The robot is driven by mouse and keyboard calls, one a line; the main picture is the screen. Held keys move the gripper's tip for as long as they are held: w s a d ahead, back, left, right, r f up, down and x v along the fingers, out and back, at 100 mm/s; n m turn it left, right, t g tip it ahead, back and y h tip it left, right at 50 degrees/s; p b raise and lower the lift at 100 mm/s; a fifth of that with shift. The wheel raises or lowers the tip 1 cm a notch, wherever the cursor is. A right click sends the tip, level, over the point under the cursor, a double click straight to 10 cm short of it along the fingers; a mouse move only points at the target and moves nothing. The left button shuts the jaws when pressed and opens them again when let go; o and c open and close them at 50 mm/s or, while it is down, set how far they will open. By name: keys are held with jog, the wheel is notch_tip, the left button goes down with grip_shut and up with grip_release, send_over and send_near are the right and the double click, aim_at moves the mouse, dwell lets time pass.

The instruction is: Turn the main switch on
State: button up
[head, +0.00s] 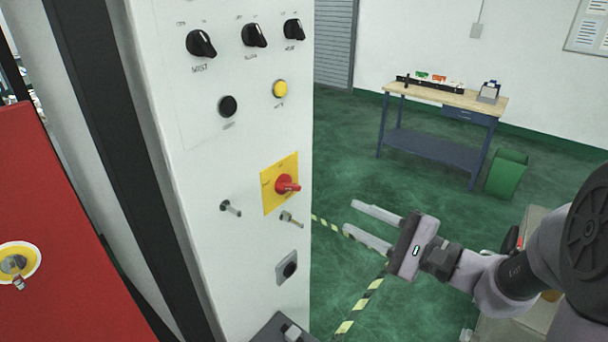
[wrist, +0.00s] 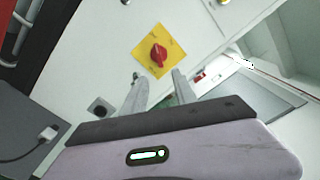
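The main switch is a red rotary handle (head: 287,184) on a yellow square plate (head: 268,194), set on the white cabinet panel (head: 240,150). In the wrist view the red handle (wrist: 158,55) and yellow plate (wrist: 148,63) lie just beyond the fingertips. My gripper (head: 360,223) is to the right of the switch in the head view, with its fingers pointing toward the panel. In the wrist view my gripper (wrist: 158,78) has its two fingers spread apart with nothing between them. It is apart from the handle.
Black selector knobs (head: 254,36), a black button (head: 228,106) and a yellow button (head: 280,89) sit above the switch. A small key-like lever (head: 291,219) and a metal peg (head: 230,208) stick out below it. A workbench (head: 445,100) and green bin (head: 506,174) stand behind.

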aim_at(293, 189)
jog(key=p+x, duration=0.1)
jog(key=x, duration=1.4)
jog(key=shift+a, duration=0.1)
jog(key=shift+s, duration=0.1)
jog(key=shift+c, duration=0.4)
grip_shut()
